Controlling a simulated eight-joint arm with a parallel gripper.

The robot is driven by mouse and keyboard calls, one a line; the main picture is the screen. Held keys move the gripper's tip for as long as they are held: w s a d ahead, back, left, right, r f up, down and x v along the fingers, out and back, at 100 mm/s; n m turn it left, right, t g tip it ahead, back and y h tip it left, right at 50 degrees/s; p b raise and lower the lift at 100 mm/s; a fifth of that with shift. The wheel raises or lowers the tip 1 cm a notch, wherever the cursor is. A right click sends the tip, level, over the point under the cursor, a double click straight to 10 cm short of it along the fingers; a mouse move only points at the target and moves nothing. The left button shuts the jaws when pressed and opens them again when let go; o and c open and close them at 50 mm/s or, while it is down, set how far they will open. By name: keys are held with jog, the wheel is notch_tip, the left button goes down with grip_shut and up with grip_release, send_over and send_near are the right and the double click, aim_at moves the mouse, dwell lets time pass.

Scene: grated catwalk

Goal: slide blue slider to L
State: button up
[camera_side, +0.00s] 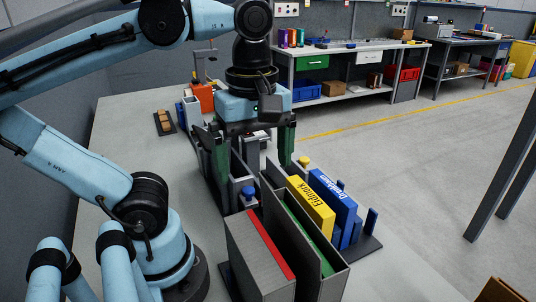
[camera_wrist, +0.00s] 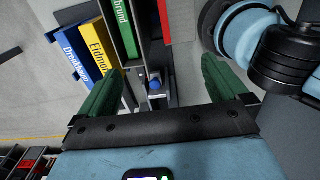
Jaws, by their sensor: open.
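The blue slider knob (camera_side: 249,191) sits on a grey upright unit on the bench, just behind the tall grey binders. In the wrist view my gripper (camera_wrist: 162,66) is open too. The letter L and the slider's track markings cannot be made out.
Grey binders (camera_side: 258,262), a yellow book (camera_side: 311,207) and a blue book (camera_side: 334,208) stand close in front and right of the knob. A yellow knob (camera_side: 304,161) is behind the books. An orange box (camera_side: 203,97) stands farther back. Bare bench lies left.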

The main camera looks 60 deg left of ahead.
jog(key=shift+c, duration=0.5)
